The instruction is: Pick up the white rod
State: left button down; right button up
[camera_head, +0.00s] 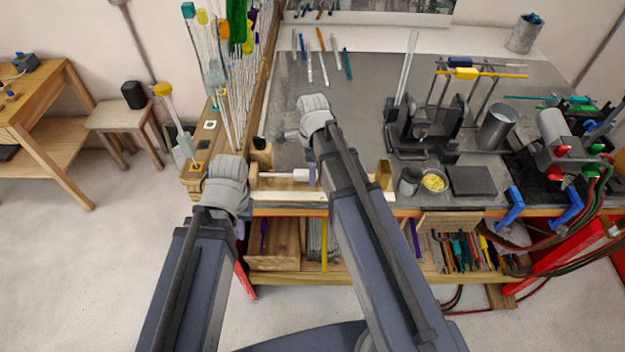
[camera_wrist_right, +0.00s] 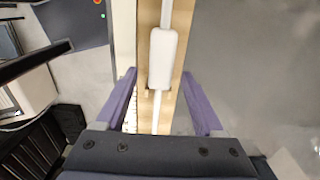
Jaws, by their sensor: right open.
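The white rod (camera_head: 282,175) lies across a wooden stand at the bench's front edge in the head view. In the right wrist view the white rod (camera_wrist_right: 162,62) has a thicker white sleeve and runs lengthwise over a pale wooden strip. My right gripper (camera_wrist_right: 159,78) is open, with its purple fingers apart on either side of the rod's line and nothing visibly clamped. In the head view my right arm hides part of the rod and stand. My left gripper (camera_head: 238,228) is left of the stand; its fingers are mostly hidden.
A tall rack of coloured glass rods (camera_head: 225,85) stands left of the bench. Several pens or tools (camera_head: 323,60) lie at the back. A black fixture (camera_head: 420,125), a metal cup (camera_head: 497,128) and a yellow-filled dish (camera_head: 433,182) stand to the right. The grey bench middle is clear.

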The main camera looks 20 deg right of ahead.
grip_shut()
dwell(0.5)
